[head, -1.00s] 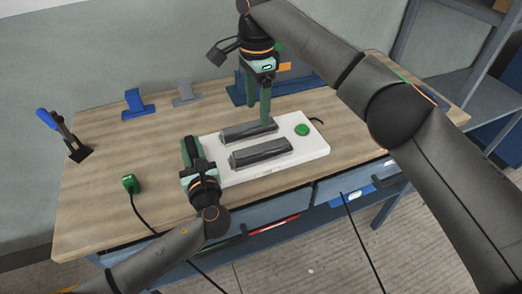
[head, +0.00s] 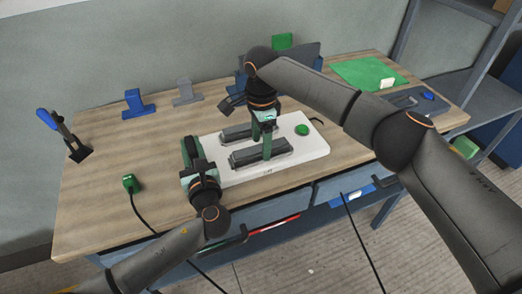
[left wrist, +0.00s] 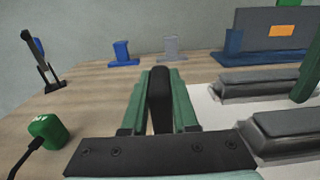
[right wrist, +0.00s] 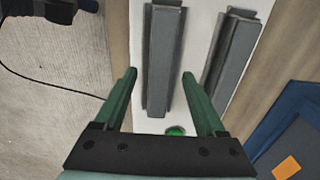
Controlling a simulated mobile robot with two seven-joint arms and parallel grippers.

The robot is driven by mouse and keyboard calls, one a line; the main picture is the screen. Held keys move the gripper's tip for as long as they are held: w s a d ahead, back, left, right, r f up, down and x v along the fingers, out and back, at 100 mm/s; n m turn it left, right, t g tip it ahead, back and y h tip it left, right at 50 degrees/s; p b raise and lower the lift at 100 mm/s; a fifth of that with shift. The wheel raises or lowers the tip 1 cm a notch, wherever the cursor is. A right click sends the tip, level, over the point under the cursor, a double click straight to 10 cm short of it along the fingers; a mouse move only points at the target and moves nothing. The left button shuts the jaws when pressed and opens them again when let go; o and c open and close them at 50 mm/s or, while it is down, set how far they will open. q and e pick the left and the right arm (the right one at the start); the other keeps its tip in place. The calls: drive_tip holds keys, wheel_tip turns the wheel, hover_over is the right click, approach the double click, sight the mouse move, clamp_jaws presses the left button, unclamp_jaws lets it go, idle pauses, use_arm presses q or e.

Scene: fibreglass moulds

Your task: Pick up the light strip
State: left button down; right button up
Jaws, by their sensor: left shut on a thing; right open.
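Two long grey bars lie side by side on a white base (head: 312,150), a near one (head: 245,157) and a far one (head: 236,133). I cannot tell for certain which piece is the light strip. My right gripper (head: 267,150) is open, pointing down over the near bar. In the right wrist view its fingers (right wrist: 160,78) stand either side of that bar's end (right wrist: 162,60), with gaps; the far bar (right wrist: 232,60) lies outside them. My left gripper (left wrist: 158,85) is shut on a dark upright piece (left wrist: 159,100) at the base's left end. Whether that piece joins the base is unclear.
A green button (head: 302,130) is on the base's right part. A green plug-like block (head: 130,183) with a black cable lies at left. Blue (head: 136,104) and grey (head: 184,92) stands are behind. A green mat (head: 368,72) lies at back right. The table's left middle is clear.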

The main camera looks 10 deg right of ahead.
drive_tip(key=shift+f, duration=0.35)
drive_tip(key=shift+c, duration=0.3)
clamp_jaws()
